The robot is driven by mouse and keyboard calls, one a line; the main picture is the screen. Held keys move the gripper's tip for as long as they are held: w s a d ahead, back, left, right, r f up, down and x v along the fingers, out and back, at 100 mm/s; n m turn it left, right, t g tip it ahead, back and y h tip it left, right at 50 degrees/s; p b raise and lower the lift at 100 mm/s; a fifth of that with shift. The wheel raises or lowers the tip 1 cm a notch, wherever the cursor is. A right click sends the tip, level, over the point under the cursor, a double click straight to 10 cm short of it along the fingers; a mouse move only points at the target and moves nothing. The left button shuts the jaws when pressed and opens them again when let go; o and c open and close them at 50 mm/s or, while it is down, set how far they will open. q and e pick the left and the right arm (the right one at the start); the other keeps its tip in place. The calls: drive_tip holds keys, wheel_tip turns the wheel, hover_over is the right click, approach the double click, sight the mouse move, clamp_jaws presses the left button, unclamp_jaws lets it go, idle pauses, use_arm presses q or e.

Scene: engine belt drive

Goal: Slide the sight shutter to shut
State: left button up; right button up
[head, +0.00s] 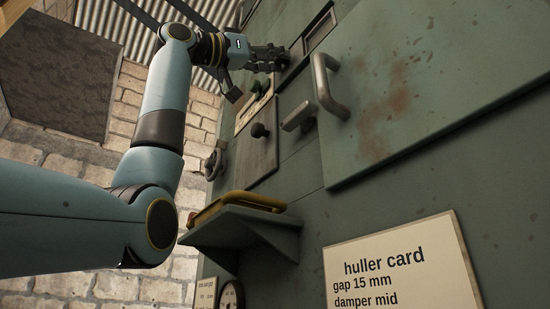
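A small framed slot (319,30) in the green machine front, at the top of the head view, looks like the sight window. The shutter itself is hard to make out, as my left gripper covers the area just left of the slot. My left gripper (274,58) is at the machine front, its dark fingers close to or touching the panel beside the slot. Whether the fingers are open or hold a knob is too small to tell. My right gripper is out of view.
A rust-stained door (430,90) with a bar handle (326,86) is right of the slot. A huller card (400,268) hangs low.

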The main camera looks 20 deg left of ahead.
use_arm(q)
drive_tip(key=shift+c, duration=1.2)
clamp_jaws()
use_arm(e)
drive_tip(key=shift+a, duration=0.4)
